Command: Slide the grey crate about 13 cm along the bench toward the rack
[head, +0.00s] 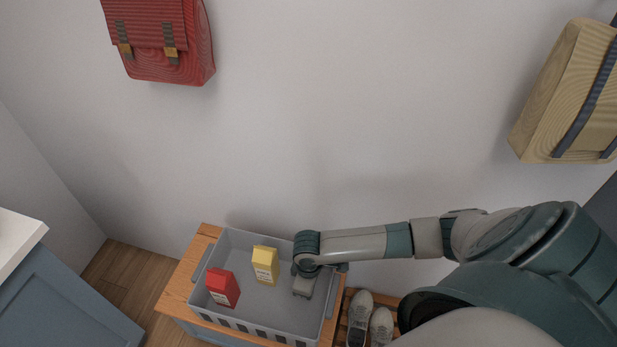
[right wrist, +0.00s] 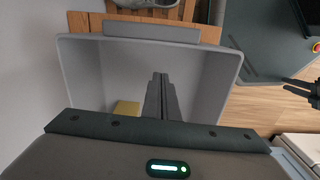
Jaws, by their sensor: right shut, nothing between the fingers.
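The grey crate (head: 244,318) sits on the wooden bench (head: 180,283), with its slotted side facing me. A red carton (head: 222,289) and a yellow carton (head: 265,265) stand inside it. My right gripper (head: 302,292) reaches down inside the crate near its right end wall, fingers shut and empty. In the right wrist view its dark fingers (right wrist: 159,80) are together in front of the crate's end wall (right wrist: 205,60); whether they touch it I cannot tell. What looks like my left gripper (right wrist: 284,86) shows small at that view's right edge, its opening unclear.
The slatted wooden rack (head: 343,325) with pale shoes (head: 361,312) is just right of the bench. A wall stands behind the crate. A red backpack (head: 158,40) and a tan bag (head: 567,90) hang above. A blue cabinet (head: 65,305) stands at left, with floor between.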

